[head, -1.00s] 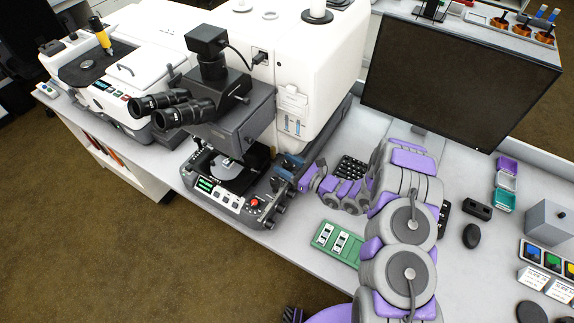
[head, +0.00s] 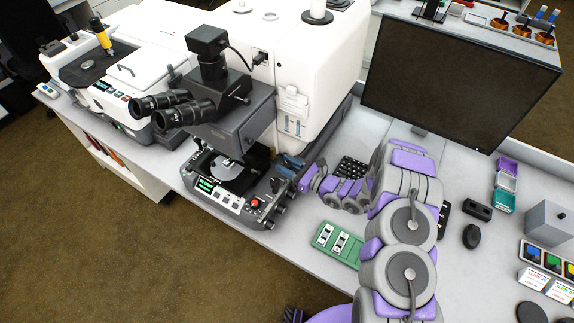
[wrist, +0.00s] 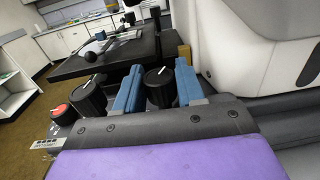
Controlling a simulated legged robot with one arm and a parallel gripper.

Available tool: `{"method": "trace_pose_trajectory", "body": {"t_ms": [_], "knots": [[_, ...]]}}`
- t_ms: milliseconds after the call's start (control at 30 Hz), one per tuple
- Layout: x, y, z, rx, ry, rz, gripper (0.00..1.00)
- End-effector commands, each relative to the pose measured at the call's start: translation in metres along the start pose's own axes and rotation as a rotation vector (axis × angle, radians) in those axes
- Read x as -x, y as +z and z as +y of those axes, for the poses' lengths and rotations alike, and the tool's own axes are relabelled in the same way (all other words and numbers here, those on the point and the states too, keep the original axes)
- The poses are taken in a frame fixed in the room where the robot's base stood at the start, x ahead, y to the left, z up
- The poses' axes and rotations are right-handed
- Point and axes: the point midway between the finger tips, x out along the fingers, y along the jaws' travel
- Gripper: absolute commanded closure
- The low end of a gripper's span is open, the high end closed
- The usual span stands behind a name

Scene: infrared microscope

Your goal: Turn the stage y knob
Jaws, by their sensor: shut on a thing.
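The microscope (head: 215,105) stands on the bench with its stage (head: 243,178) at the front and a row of dark knobs along its right side. My gripper (wrist: 158,92) has its two blue fingers on either side of a black knob (wrist: 157,76) with a white line on its top. It is shut on this knob; no label on it can be read. In the head view my gripper (head: 289,166) is at the right side of the stage, and the held knob is hidden there. Another black knob (wrist: 86,104) stands to the left of the fingers, apart from them.
A red button (head: 254,202) sits at the base's front corner and also shows in the wrist view (wrist: 61,111). The white microscope body (wrist: 262,48) rises close on the right. A green slide holder (head: 323,234), a keyboard (head: 352,168) and a monitor (head: 455,80) are on the bench.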

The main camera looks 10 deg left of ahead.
Motion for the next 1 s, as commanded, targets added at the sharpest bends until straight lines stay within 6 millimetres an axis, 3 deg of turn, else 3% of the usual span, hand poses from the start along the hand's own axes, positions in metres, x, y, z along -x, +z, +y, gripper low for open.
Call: {"method": "trace_pose_trajectory", "body": {"t_ms": [1000], "knots": [[0.0007, -0.0015, -0.002, 0.001, 0.589, 0.001, 0.92]]}}
